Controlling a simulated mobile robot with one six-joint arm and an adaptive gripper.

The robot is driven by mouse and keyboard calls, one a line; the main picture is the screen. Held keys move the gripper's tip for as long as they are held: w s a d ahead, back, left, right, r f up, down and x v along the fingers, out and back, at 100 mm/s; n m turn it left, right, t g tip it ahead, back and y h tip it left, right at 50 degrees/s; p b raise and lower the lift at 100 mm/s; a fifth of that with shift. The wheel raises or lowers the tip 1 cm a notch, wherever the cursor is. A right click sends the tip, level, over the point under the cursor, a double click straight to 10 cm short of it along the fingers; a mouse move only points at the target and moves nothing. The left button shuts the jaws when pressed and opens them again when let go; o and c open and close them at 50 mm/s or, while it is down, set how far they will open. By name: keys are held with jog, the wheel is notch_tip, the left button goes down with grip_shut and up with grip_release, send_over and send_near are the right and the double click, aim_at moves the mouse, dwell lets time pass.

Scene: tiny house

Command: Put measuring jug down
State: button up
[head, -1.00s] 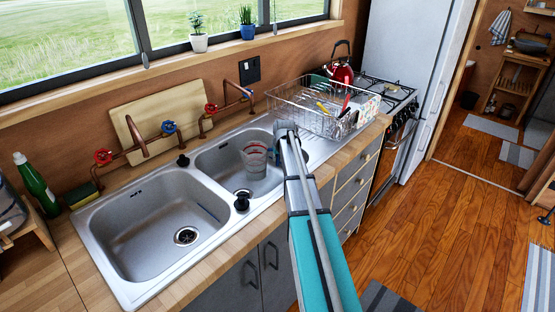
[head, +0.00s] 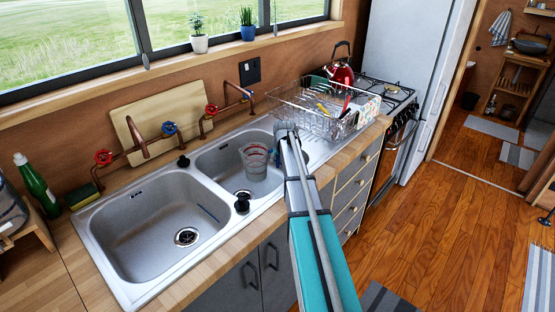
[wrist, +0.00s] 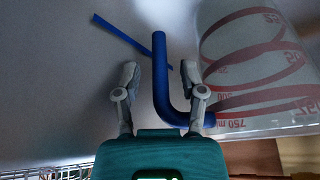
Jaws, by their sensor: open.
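The measuring jug (head: 255,163) is clear with red markings and stands in the right sink basin (head: 212,160) in the head view. In the wrist view, its clear body (wrist: 255,65) with red scale lines is at the right, and its blue handle (wrist: 160,75) runs between my fingers. My gripper (wrist: 161,78) is open, with a finger on each side of the handle and a visible gap on the left. In the head view my arm hides the handle and my fingertips. Contact between the jug's base and the basin floor is hard to tell.
The left basin (head: 150,225) holds a thin blue strip (head: 208,213). A wire dish rack (head: 300,108) with dishes stands right of the sink. Pipes with red and blue taps (head: 169,128) run behind it. A green bottle (head: 36,185) is at the left.

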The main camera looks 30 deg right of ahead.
jog(key=p+v, duration=1)
jog(key=v, duration=0.2)
jog(key=shift+p, duration=0.35)
jog(key=shift+w, duration=0.1)
dwell(0.9)
